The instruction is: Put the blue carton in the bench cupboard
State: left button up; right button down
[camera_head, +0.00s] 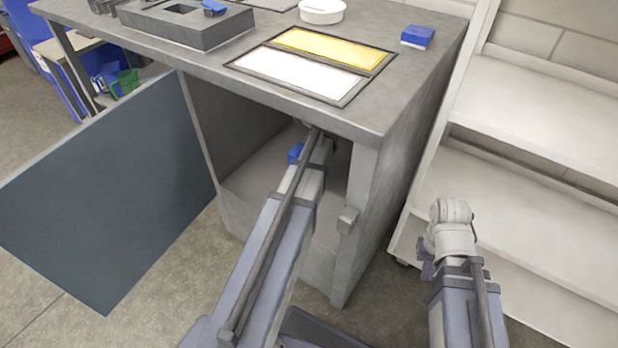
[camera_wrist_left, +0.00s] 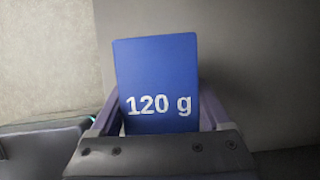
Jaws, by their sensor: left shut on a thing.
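The blue carton (camera_wrist_left: 155,75), marked "120 g", is held between the fingers of my left gripper (camera_wrist_left: 160,112) in the left wrist view. In the head view only a small blue piece of the carton (camera_head: 294,153) shows beside my left arm. That arm reaches through the open front of the bench cupboard (camera_head: 258,187); its gripper is mostly hidden inside, under the bench top. I cannot tell whether the carton touches the cupboard floor. My right gripper (camera_head: 427,268) is outside, to the right of the cupboard, and its jaw opening cannot be made out.
The cupboard door (camera_head: 110,200) stands wide open to the left. The bench top holds a yellow and white panel (camera_head: 325,58), a grey block (camera_head: 185,22), a round white dish (camera_head: 322,10) and a small blue box (camera_head: 417,36). White shelves (camera_head: 530,200) stand on the right.

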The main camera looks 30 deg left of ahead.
pick_arm(q)
jog(key=shift+f+b, duration=3.1)
jog(key=shift+f, duration=0.1)
notch_tip(320, 180, down, 4)
jog(key=b, duration=0.3)
jog(key=shift+r+b, duration=0.2)
jog(key=shift+b, duration=0.15)
jog(key=shift+f, duration=0.15)
jog(key=o, duration=1.4)
jog(key=shift+o, duration=0.2)
jog(key=shift+r, duration=0.2)
